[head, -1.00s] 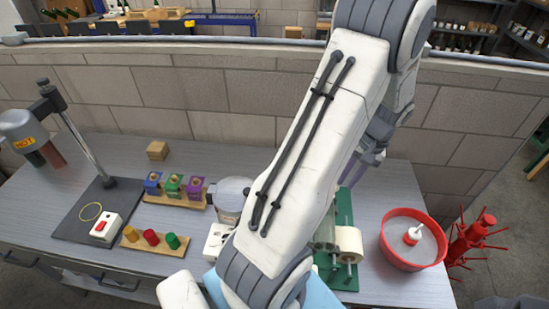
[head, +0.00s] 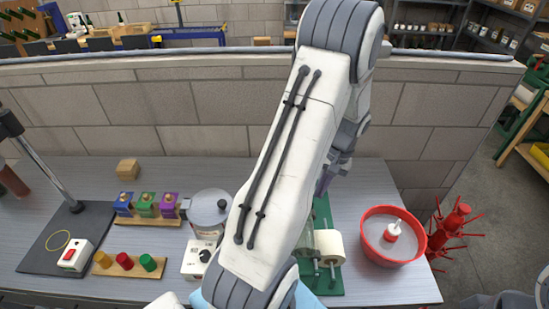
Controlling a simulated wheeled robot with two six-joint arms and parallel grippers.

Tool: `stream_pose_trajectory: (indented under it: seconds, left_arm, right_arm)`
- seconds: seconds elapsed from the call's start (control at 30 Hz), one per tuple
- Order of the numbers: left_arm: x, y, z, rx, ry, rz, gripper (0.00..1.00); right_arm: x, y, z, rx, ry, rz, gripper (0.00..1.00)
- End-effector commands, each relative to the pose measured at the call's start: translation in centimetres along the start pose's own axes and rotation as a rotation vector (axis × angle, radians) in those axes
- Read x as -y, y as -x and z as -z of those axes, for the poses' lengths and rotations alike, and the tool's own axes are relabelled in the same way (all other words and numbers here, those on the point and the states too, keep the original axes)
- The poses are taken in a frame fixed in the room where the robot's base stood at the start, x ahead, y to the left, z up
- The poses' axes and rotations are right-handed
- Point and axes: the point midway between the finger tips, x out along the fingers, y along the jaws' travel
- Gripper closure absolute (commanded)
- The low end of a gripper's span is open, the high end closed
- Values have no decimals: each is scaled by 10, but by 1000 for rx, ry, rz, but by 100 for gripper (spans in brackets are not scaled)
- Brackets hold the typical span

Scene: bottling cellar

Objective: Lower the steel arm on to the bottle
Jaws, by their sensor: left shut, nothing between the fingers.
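A labelling device with a green base (head: 322,286) stands on the bench, with a cream roll (head: 330,246) on its front part. My left arm crosses in front and hides much of it. I cannot make out the steel arm. A greenish piece beside the roll may be the bottle, but too little shows to tell. My left gripper (head: 325,181) is shut and empty, partly behind my own arm, above the back end of the green base. I cannot tell whether it touches anything. My right gripper is not in view.
A red tub (head: 366,241) stands right of the green base, with a red spiked rack (head: 451,234) beyond the bench end. To the left are a grey pot (head: 209,207), coloured blocks (head: 146,205) and a dark stand plate (head: 40,262). A stone wall (head: 120,110) runs behind the bench.

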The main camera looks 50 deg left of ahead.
Motion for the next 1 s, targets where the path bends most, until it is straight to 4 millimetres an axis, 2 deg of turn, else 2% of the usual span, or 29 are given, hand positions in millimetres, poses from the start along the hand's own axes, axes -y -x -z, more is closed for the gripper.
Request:
stream_pose_trajectory:
  seconds: [0.27,0.63,0.7,1.0]
  left_arm:
    - [-9,24,-9,-18,-2,13,100]
    - [3,86,-14,-53,3,16,100]
    - [-9,82,-8,-57,0,16,100]
    - [-56,114,6,-57,1,14,100]
  right_arm:
    - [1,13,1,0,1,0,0]
    - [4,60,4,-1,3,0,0]
    - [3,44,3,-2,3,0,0]
    - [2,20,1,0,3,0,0]
